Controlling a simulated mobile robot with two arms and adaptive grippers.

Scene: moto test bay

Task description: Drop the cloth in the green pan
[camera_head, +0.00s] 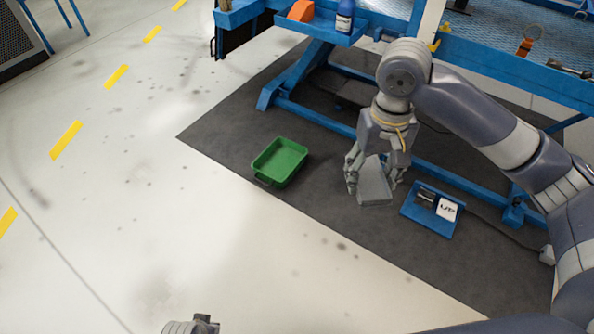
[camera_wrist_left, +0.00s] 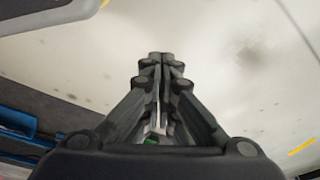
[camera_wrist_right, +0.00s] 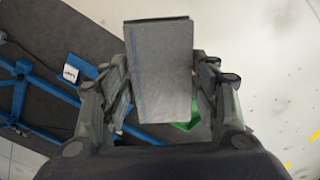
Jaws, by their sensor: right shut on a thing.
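The grey folded cloth (camera_head: 374,184) is held in my right gripper (camera_head: 373,178), which is shut on it. In the right wrist view the cloth (camera_wrist_right: 160,70) stands between the two fingers of the right gripper (camera_wrist_right: 160,85). The green pan (camera_head: 281,162) sits on the dark mat, to the left of the right gripper and apart from it. A part of the pan (camera_wrist_right: 187,120) shows past the cloth in the right wrist view. My left gripper (camera_wrist_left: 160,60) has its fingers together with nothing seen between them; only a bit of it shows at the head view's bottom edge.
A blue tray (camera_head: 428,225) with a white card and a dark item lies on the mat, right of the cloth. The blue bench frame (camera_head: 340,122) stands behind. The pale floor at left is clear.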

